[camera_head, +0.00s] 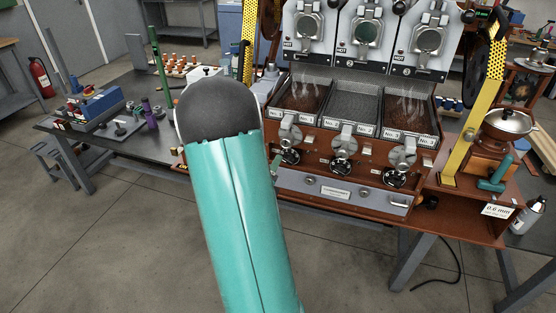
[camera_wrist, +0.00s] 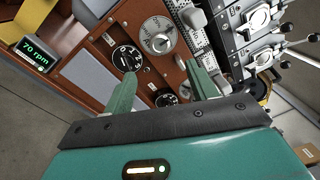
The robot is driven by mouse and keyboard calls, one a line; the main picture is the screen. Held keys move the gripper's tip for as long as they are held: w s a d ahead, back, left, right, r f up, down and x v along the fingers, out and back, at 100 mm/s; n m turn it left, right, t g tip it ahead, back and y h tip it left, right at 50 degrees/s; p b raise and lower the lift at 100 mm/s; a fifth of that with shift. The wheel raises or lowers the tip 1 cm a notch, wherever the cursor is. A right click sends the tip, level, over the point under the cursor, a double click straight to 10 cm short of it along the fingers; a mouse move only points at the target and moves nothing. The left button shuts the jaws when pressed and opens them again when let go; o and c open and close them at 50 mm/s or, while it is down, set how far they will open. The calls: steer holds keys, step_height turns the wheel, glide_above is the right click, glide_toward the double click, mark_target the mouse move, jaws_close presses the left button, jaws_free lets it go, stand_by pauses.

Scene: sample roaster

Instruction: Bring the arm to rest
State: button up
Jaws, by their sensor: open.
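My gripper (camera_wrist: 162,72) shows in the wrist view with its two green fingers wide apart and nothing between them. Beyond the fingers is the wooden front of the sample roaster, with a dial (camera_wrist: 158,36), a black numbered knob (camera_wrist: 127,58) and a digital readout of 70 rpm (camera_wrist: 34,52). I cannot tell how far the fingertips are from the panel. In the head view my teal arm link rises through the middle, and my gripper is not seen there. The roaster (camera_head: 337,193) stands right of the arm link, with dark material in its left and right trays.
A dark bench (camera_head: 130,148) at left carries a blue device (camera_head: 95,103) and small bottles. A grinder (camera_head: 495,150) stands at right, near a yellow upright (camera_head: 470,130). A cable (camera_head: 455,265) lies on the floor. The concrete floor (camera_head: 120,255) in front is otherwise clear.

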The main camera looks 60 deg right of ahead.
steer(key=shift+a, duration=0.35)
stand_by(0.3)
